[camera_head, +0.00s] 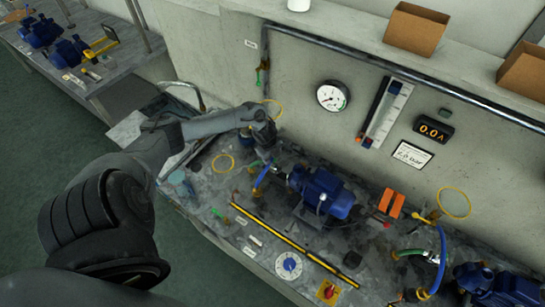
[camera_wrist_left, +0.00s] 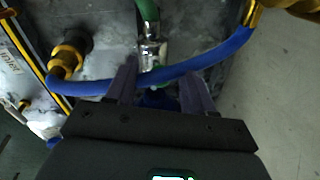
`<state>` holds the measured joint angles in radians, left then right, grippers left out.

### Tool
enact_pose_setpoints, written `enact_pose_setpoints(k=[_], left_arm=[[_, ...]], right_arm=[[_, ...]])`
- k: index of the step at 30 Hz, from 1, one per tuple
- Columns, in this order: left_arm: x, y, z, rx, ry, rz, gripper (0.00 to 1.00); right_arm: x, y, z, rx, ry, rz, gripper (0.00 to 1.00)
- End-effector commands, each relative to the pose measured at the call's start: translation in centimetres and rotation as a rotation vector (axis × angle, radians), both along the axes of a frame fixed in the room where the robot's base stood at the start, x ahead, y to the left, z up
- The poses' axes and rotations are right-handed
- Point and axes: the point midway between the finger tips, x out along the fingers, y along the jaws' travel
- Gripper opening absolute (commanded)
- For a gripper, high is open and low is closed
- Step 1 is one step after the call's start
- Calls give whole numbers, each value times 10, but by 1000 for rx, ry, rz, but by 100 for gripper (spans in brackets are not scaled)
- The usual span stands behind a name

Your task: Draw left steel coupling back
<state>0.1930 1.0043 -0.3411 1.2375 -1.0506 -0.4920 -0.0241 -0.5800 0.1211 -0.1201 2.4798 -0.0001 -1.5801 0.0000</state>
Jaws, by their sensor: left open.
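The steel coupling (camera_wrist_left: 153,50) shows in the left wrist view as a shiny silver fitting on the end of a green hose (camera_wrist_left: 148,12). My left gripper (camera_wrist_left: 160,82) is open. Its fingertips stand to either side just short of the coupling in the picture, with nothing visibly gripped. A blue hose (camera_wrist_left: 205,62) curves across the space between the fingers, and I cannot tell whether they touch it. In the head view my left gripper (camera_head: 264,138) is over the bench near the wall, and the coupling is hard to make out there. My right gripper is not in view.
A brass fitting (camera_wrist_left: 66,58) sits beside the coupling. The wall (camera_head: 295,75) with a gauge (camera_head: 333,96) rises close behind.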

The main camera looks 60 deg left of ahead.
Motion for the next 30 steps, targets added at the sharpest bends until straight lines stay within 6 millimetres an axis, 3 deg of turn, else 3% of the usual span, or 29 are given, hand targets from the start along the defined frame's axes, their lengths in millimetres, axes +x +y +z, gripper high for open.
enact_pose_setpoints(k=[8,21,30], left_arm=[[-2,-1,13,-1,0,-2,53],[-15,-5,82,3,0,-3,53],[-20,-7,105,0,0,0,53]], right_arm=[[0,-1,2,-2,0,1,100],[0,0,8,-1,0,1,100],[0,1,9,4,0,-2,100]])
